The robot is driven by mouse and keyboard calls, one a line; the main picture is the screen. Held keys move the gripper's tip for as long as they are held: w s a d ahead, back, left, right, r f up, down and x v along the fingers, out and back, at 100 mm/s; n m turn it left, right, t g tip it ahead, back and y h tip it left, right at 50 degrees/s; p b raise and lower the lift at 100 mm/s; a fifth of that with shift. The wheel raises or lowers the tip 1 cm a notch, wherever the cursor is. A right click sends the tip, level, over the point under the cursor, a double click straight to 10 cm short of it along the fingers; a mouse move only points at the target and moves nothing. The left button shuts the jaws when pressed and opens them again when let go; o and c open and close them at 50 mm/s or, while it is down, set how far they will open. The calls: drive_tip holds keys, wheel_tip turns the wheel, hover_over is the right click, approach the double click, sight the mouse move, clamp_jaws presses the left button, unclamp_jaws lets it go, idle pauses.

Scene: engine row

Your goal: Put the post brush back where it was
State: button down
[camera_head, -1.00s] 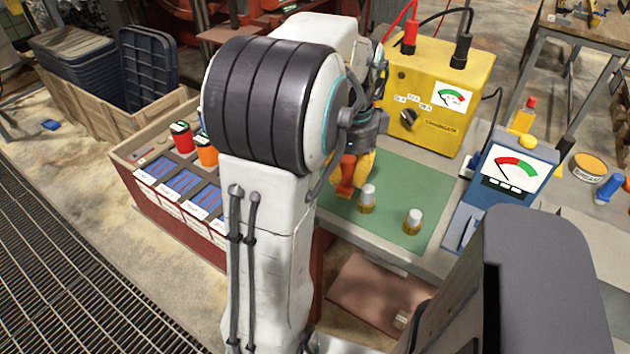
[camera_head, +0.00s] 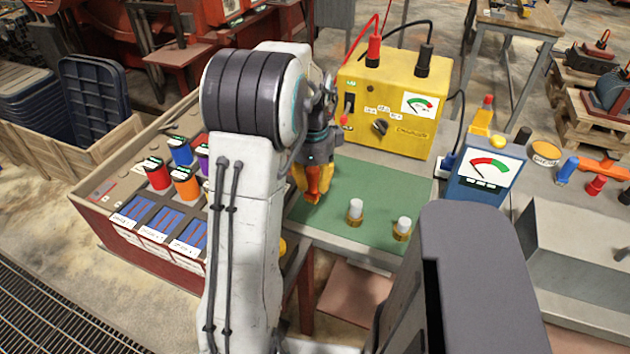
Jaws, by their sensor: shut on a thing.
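My gripper (camera_head: 313,192) has yellow and orange at its tip and points down over the left part of the green mat (camera_head: 378,183). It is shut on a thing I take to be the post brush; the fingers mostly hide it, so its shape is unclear. Two small brass pieces with pale caps stand upright on the mat to the right of the gripper: a nearer-to-gripper one (camera_head: 355,211) and one by the mat's front right edge (camera_head: 402,228). The gripper appears apart from both.
A yellow tester (camera_head: 388,100) with cables stands behind the mat, and a blue meter (camera_head: 486,172) to its right. A rack of coloured canisters (camera_head: 157,173) and blue-lined trays is at left. Orange, red and blue tools (camera_head: 598,165) lie far right.

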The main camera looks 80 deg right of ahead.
sight(316, 181)
drive_tip(key=d+f+p, duration=0.4)
drive_tip(key=p, duration=0.1)
drive_tip(key=shift+d, duration=0.2)
drive_tip(key=shift+f, duration=1.3)
drive_tip(key=shift+f, duration=0.15)
drive_tip(key=c, duration=1.1)
unclamp_jaws()
drive_tip(key=shift+o, duration=0.2)
